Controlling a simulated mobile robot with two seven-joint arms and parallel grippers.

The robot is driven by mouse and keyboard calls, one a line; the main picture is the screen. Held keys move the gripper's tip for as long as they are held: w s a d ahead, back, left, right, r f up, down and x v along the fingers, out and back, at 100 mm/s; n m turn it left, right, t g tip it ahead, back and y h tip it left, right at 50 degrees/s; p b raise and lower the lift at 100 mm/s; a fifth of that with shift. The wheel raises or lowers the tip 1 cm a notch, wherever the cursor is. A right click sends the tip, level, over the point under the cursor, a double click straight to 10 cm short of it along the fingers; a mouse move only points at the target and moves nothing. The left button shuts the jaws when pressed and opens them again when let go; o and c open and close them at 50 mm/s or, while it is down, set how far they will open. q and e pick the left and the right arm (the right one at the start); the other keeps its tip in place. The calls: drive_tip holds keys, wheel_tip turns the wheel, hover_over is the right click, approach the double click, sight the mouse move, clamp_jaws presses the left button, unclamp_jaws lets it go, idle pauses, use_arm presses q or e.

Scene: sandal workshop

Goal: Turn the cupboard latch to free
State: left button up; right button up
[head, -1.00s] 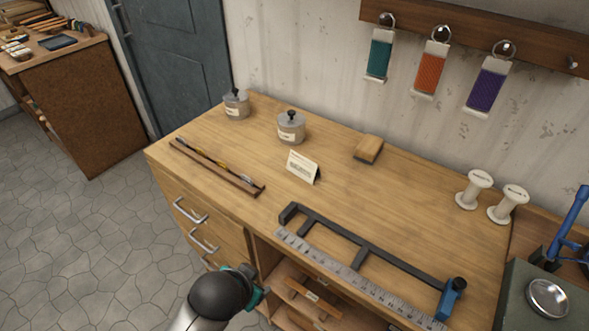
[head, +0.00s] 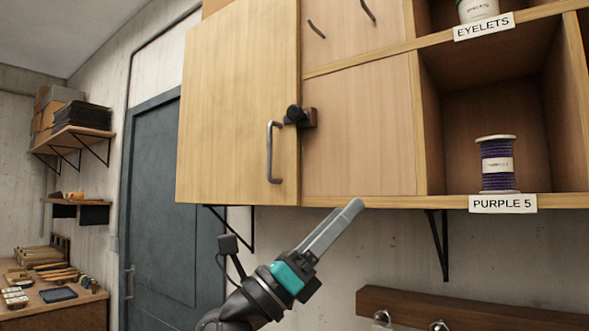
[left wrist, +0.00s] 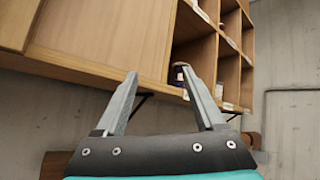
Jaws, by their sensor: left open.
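The cupboard door (head: 235,110) is a pale wooden panel, shut, with a grey bar handle (head: 270,152). The latch does not show there. My right gripper is not in view.
An open compartment to the right holds a purple thread spool (head: 497,165) above a label reading PURPLE 5 (head: 502,204). Black brackets (head: 438,245) hang below the cupboard. A dark rail (head: 450,311) is lower right. The space before the door is free.

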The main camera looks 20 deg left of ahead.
use_arm(q)
wheel_tip(320, 180, up, 7)
drive_tip(key=s+d+m+g, duration=0.3)
drive_tip(key=m+g, duration=0.3)
drive_tip(key=m, duration=0.7)
drive_tip(key=m+t+y+p, duration=0.15)
drive_tip(key=t+y, duration=0.55)
drive_tip(key=y, duration=0.7)
approach(292, 112)
drive_tip(key=shift+m, duration=0.35)
drive_tip(key=p+x, duration=0.4)
drive_tip(key=x, duration=0.6)
drive_tip(key=shift+w+d, duration=0.15)
drive_tip(key=shift+w, duration=0.2)
clamp_jaws()
